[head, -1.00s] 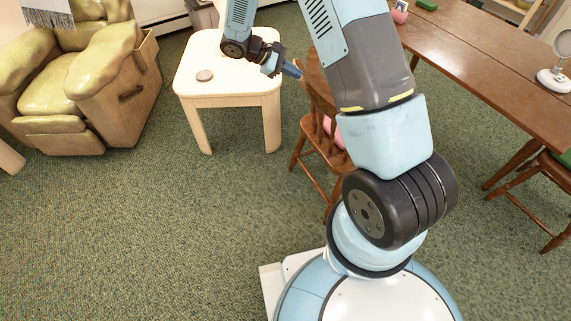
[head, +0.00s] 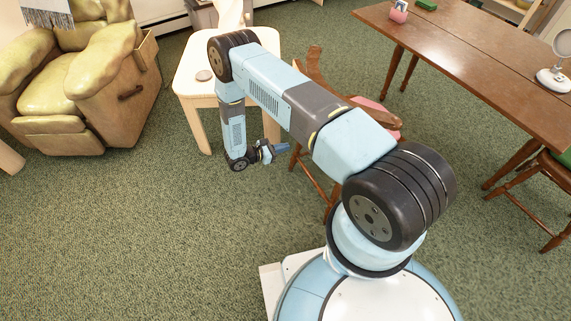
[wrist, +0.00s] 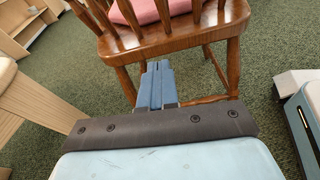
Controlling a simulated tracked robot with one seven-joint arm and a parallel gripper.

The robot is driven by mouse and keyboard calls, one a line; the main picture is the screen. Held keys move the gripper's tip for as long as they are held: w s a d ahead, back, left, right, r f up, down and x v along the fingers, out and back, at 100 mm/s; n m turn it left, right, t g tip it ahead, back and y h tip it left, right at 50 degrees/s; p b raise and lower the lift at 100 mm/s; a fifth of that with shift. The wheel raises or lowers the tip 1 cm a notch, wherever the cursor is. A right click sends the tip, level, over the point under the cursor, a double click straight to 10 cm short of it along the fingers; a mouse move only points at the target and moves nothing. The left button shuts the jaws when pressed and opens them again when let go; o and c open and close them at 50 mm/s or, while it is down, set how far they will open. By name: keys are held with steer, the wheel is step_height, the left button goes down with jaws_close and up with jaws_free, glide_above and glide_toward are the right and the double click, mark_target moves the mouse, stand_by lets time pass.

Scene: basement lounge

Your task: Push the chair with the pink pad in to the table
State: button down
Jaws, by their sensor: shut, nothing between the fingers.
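The wooden chair with the pink pad (head: 372,104) stands in the middle of the head view, largely hidden behind my arm. Its back faces left, and open floor shows between it and the brown table (head: 470,70) to the right. In the wrist view the chair's brown seat edge (wrist: 178,40), back spindles and pink pad (wrist: 160,10) show at the top. My gripper (head: 284,147) is shut and empty, low on the left side of the chair. In the wrist view my gripper (wrist: 157,72) points at the chair below its seat edge; I cannot tell whether they touch.
A green armchair (head: 80,85) is farther left. Another wooden chair (head: 549,205) is at the right. Green carpet is clear in the front left.

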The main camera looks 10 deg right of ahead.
steer(key=s+f+n+t, duration=0.1)
steer(key=s+f+n, duration=0.15)
steer(key=f, duration=0.45)
steer(key=r+x, duration=0.2)
steer(key=x, duration=0.9)
steer(key=shift+d+r+t, duration=0.2)
steer(key=shift+d+t, duration=0.05)
steer(key=shift+t, duration=0.05)
steer(key=shift+s+m, duration=0.1)
steer(key=shift+m, duration=0.15)
steer(key=shift+s+d, duration=1.4)
steer(key=shift+s, duration=2.5)
steer(key=shift+r+x, duration=0.35)
steer(key=shift+x, duration=1.15)
steer(key=shift+r+x, duration=0.3)
steer(key=shift+x, duration=1.2)
steer(key=shift+r+x, duration=0.35)
steer(key=shift+x, duration=1.15)
steer(key=shift+f+v, duration=0.25)
steer(key=shift+v, duration=1.1)
steer(key=shift+f, duration=0.1)
steer(key=shift+a, duration=0.1)
